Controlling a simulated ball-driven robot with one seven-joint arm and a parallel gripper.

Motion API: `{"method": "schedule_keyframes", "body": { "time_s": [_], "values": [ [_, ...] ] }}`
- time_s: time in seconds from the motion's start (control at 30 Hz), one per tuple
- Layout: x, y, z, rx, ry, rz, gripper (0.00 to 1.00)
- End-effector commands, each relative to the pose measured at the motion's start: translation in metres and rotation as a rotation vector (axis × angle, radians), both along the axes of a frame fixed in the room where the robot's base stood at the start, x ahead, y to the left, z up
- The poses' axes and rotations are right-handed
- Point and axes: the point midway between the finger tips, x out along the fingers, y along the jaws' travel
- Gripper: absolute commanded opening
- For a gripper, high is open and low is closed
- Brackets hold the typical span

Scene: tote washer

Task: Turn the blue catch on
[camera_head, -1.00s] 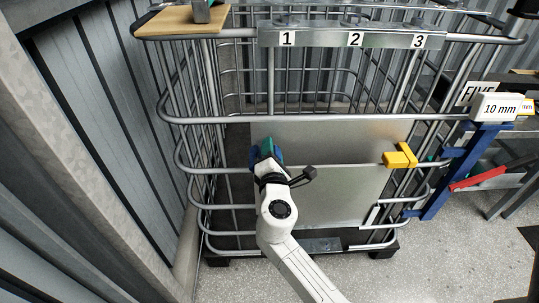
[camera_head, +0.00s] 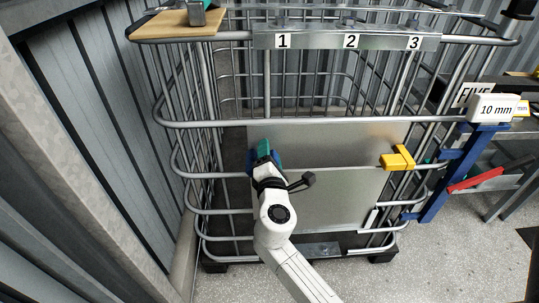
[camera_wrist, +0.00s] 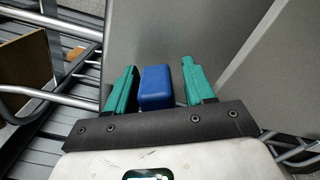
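The blue catch (camera_wrist: 157,88) is a small rounded block in the wrist view, in front of the grey metal panel. My gripper (camera_wrist: 160,85) has its two teal fingers on either side of it. The left finger is very close to the catch, and a narrow gap shows at the right finger. The gripper is open around the catch. In the head view my gripper (camera_head: 263,150) is at the left edge of the cage's panel (camera_head: 330,150). Only bits of blue show beside the fingers there, and my wrist hides most of the catch.
A yellow catch (camera_head: 397,160) sits at the panel's right edge. The wire cage (camera_head: 310,121) has bars around the panel and a rail numbered 1 to 3 (camera_head: 385,42) above. A wooden board (camera_head: 175,24) lies top left. A blue post (camera_head: 455,172) stands right. Floor is free at the lower right.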

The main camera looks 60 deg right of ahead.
Motion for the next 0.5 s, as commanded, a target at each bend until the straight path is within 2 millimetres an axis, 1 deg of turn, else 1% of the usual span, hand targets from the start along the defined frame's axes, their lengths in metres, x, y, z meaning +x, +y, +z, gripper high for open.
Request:
{"method": "schedule_keyframes", "body": {
  "time_s": [0.17,0.27,0.37,0.5],
  "values": [
    [0.0,0.001,0.0,-0.001,-0.001,0.0,0.53],
    [-0.004,0.006,0.0,0.0,0.0,0.002,0.53],
    [-0.013,0.017,-0.001,0.0,0.0,0.002,0.53],
    [-0.03,0.039,-0.001,-0.001,0.002,0.003,0.53]
  ]
}}
